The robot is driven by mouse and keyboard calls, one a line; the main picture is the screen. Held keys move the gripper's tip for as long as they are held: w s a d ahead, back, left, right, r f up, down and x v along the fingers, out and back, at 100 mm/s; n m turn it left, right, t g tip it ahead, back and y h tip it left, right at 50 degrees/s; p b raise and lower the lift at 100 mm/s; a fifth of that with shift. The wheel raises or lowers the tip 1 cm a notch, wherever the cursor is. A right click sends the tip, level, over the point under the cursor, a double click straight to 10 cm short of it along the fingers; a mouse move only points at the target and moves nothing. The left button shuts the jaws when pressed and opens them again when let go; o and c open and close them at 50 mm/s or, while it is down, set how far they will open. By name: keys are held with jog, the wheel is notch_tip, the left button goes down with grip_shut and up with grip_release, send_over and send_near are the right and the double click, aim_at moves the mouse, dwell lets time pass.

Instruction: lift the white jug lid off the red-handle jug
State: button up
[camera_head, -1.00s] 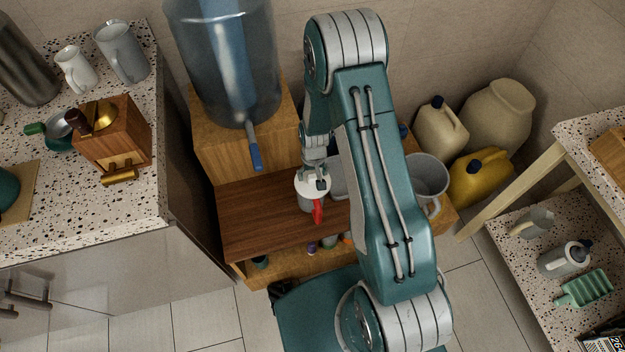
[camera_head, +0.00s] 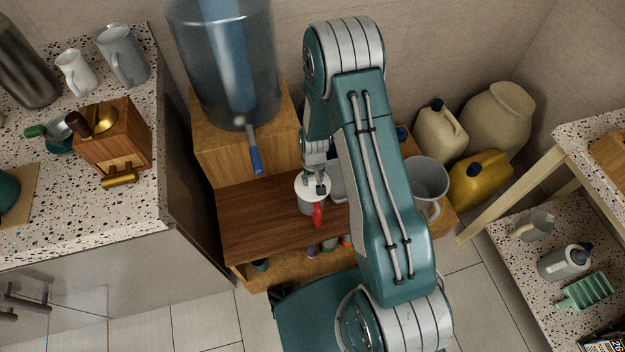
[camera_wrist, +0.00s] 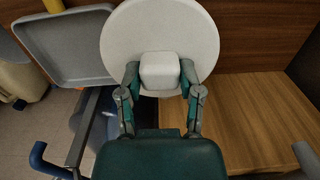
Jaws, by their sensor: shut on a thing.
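The white jug lid (camera_head: 309,187) is on top of the red-handle jug (camera_head: 307,208), which stands on the brown wooden shelf. Its red handle points toward the front. In the wrist view the lid (camera_wrist: 160,25) is a round white disc with a square white knob (camera_wrist: 160,71). My gripper (camera_wrist: 160,75) has its two fingers against opposite sides of the knob, shut on it. In the head view my gripper (camera_head: 318,188) is right over the lid. The jug is hidden under the lid in the wrist view. I cannot tell whether there is a gap between lid and jug.
A large water dispenser bottle (camera_head: 222,65) with a blue-handled tap (camera_head: 254,155) stands behind left of the jug. A grey tray (camera_wrist: 70,45) lies close beside the lid. A grey pitcher (camera_head: 429,178) stands to the right. The shelf (camera_head: 255,220) left of the jug is clear.

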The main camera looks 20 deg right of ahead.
jog(key=shift+w+r, duration=0.1)
jog(key=shift+r, duration=0.3)
notch_tip(320, 180, up, 2)
jog(key=shift+r, duration=0.1)
jog(key=s+r, duration=0.9)
jog(key=s, duration=0.5)
jog(key=shift+d+r, duration=0.3)
jog(key=shift+r, duration=0.1)
jog(key=shift+s, duration=0.1)
send_near(313, 178)
jog(key=w+r, duration=0.4)
jog(key=w, duration=0.1)
jog(key=shift+w+r, duration=0.35)
